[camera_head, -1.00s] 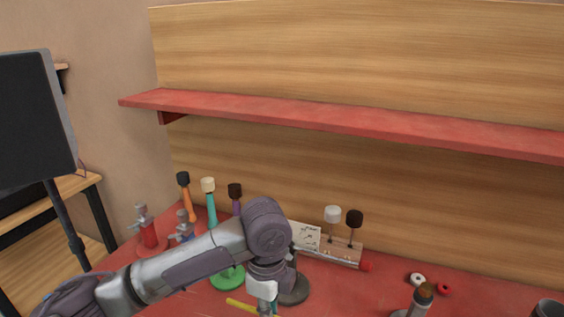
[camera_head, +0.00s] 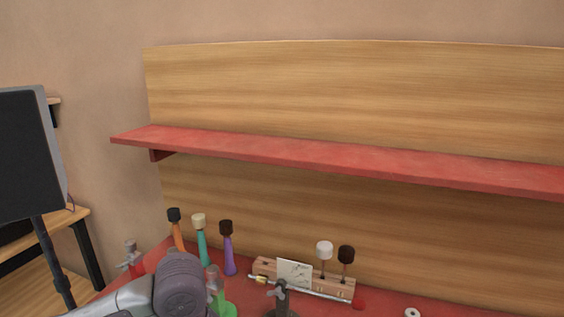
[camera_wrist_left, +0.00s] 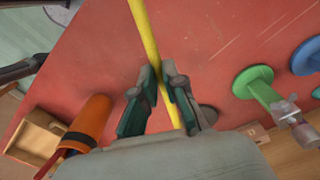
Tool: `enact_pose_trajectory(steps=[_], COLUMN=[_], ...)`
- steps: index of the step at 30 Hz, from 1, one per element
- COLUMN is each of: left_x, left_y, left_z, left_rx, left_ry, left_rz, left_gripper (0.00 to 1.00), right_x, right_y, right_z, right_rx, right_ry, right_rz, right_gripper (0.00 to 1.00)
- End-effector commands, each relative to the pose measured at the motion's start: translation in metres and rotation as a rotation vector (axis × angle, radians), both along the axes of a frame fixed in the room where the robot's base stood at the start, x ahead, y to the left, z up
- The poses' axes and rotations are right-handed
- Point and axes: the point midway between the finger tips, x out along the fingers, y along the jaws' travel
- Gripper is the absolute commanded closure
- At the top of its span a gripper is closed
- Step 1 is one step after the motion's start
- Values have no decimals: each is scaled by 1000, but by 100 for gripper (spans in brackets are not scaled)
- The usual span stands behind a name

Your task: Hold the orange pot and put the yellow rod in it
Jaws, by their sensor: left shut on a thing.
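In the left wrist view, my left gripper (camera_wrist_left: 162,76) is shut on the yellow rod (camera_wrist_left: 146,32). The rod passes between the fingers and runs on past both sides of them, above the red tabletop. An orange cylinder with a dark band (camera_wrist_left: 93,118), which looks like the orange pot, is to the left of the fingers, apart from them. Its opening is not clearly visible. In the head view only part of my left arm shows at the bottom; its gripper, the rod and the pot are out of that frame. My right gripper is in neither view.
Green (camera_wrist_left: 246,82) and blue (camera_wrist_left: 307,55) round bases stand right of the gripper on the red table (camera_wrist_left: 235,30). In the head view, mallets (camera_head: 202,247) and a wooden block (camera_head: 330,286) stand along the back, below a red shelf (camera_head: 330,160).

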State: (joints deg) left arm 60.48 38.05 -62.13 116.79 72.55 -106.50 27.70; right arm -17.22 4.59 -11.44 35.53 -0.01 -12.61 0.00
Motion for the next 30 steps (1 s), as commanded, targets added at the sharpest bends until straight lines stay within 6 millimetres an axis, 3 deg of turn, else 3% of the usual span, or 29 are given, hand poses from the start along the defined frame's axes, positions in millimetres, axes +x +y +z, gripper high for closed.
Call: enact_pose_trajectory(steps=[3, 9, 14, 20, 26, 30], left_x=[-17, -39, -48, -50, -50, -52], left_y=[22, 44, 51, 52, 32, -11], left_z=[-13, -23, -26, -26, -17, 1], left_rx=[3, 8, 9, 9, 24, 62], left_ry=[4, 9, 12, 13, 63, 200], left_rz=[259, 589, 719, 749, 778, 879], left_gripper=[100, 100, 100, 100, 100, 100], right_x=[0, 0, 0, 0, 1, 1], right_y=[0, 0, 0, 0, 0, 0], right_z=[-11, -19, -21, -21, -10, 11], right_rx=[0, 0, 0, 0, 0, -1], right_ry=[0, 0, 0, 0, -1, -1], right_rz=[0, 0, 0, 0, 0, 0], right_gripper=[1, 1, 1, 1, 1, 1])
